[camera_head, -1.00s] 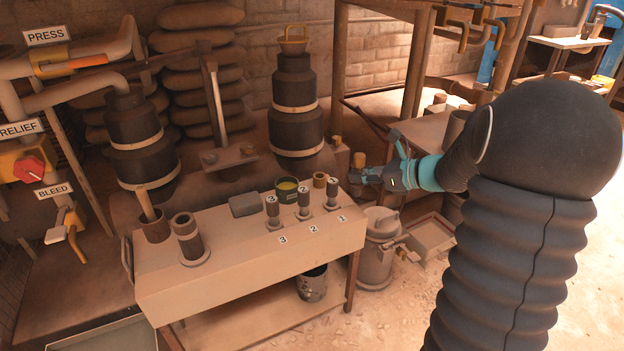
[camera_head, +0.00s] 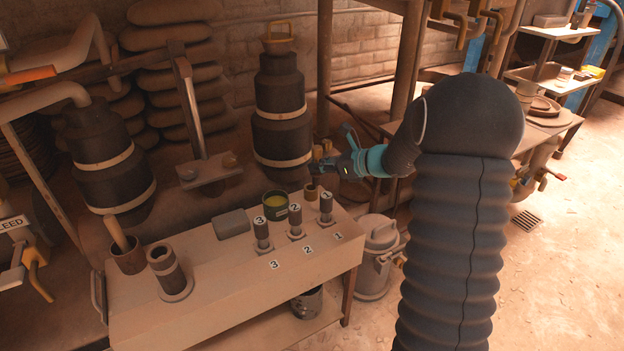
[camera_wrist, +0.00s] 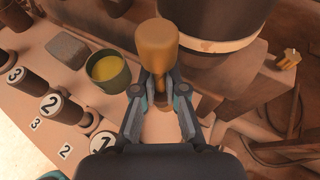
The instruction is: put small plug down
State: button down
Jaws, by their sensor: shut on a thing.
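The small plug (camera_wrist: 158,48), tan with a wide rounded head and a narrower stem, stands upright in my gripper (camera_wrist: 160,95) in the wrist view. Both fingers are shut on its stem. In the head view the plug (camera_head: 318,153) shows small above my gripper (camera_head: 321,169), near the bench's back right corner.
The bench (camera_head: 220,295) carries dark numbered posts (camera_head: 297,219), a green cup with yellow contents (camera_head: 275,205), a grey block (camera_head: 231,224) and a larger dark cylinder (camera_head: 167,268). A big banded dark vessel (camera_head: 281,120) rises close behind my gripper.

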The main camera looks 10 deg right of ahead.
jog(key=f, duration=0.2)
jog(key=w+a+f, duration=0.1)
jog(key=f, duration=0.1)
jog(key=w+f, duration=0.1)
jog(key=f, duration=0.1)
jog(key=shift+a, duration=0.25)
jog(key=shift+r, duration=0.15)
jog(key=c, duration=1.2)
grip_release()
jog(key=shift+r, duration=0.1)
